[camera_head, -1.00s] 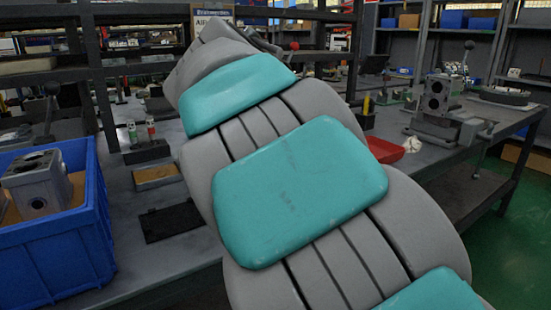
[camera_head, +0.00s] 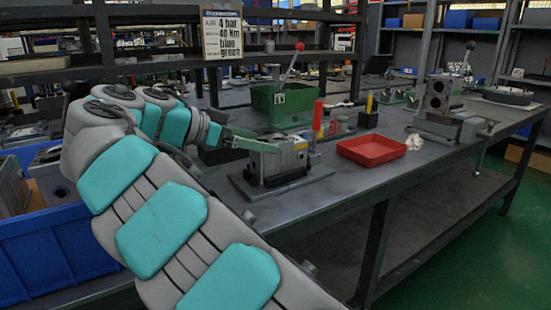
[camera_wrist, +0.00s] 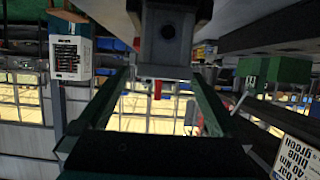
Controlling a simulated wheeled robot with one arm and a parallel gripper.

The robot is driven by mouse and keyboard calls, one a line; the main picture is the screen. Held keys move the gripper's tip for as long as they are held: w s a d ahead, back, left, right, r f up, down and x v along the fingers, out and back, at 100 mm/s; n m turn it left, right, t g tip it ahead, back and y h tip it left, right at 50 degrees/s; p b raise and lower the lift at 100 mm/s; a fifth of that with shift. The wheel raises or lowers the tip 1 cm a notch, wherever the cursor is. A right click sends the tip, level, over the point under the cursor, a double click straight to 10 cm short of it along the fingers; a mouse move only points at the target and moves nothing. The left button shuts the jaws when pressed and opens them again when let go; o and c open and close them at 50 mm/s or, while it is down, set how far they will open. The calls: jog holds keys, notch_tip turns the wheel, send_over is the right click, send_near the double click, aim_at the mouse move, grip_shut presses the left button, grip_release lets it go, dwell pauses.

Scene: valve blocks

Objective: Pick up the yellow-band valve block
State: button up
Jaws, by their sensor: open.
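The valve block (camera_head: 285,160) is a grey machined body on a dark base plate on the bench, with a small yellowish patch near its upper right. Whether this is the yellow band is hard to tell. My gripper (camera_head: 262,143) reaches in from the left at the block's top, its green fingers partly overlapping it. Contact cannot be told.
A green bin (camera_head: 262,100) and a lever with a red knob stand behind the block. A red tray (camera_head: 371,150) lies to the right. Another grey valve block (camera_head: 437,95) stands farther right. A blue crate (camera_head: 60,250) is at the left. Red and yellow cylinders stand nearby.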

aim_at(279, 156)
jog(key=shift+p+x, duration=0.5)
jog(key=shift+x, duration=2.75)
jog(key=shift+w+a+f, duration=0.1)
jog(key=shift+a+f, duration=0.05)
jog(key=shift+f, duration=0.05)
grip_shut()
jog(key=shift+r, duration=0.1)
